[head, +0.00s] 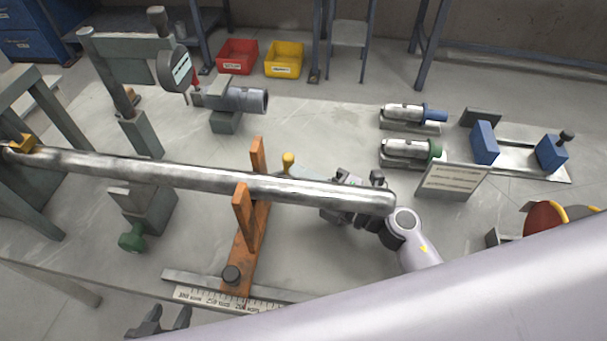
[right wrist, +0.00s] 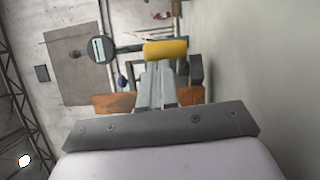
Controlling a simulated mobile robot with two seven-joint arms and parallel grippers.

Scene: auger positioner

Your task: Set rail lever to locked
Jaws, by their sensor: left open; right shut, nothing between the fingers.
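The lever's yellow knob (head: 288,160) stands up just behind the long metal tube (head: 300,190), beside the orange support (head: 243,235). The tube hides its lower part. In the right wrist view, a yellow cylindrical handle (right wrist: 166,50) lies just beyond the fingertips; I cannot tell if they touch it. My right gripper (head: 338,182) is behind the tube, right of the yellow knob and partly hidden. Its fingers (right wrist: 158,72) are shut and empty. My left gripper (head: 160,320) is open and empty at the bottom edge, in front of the table.
The tube spans the table from the left stand. A scale rail (head: 215,295) runs along the front edge. A dial gauge (head: 174,68) stands at the back left. Blue blocks (head: 484,142), two metal cylinders and a sign plate (head: 452,180) stand on the right.

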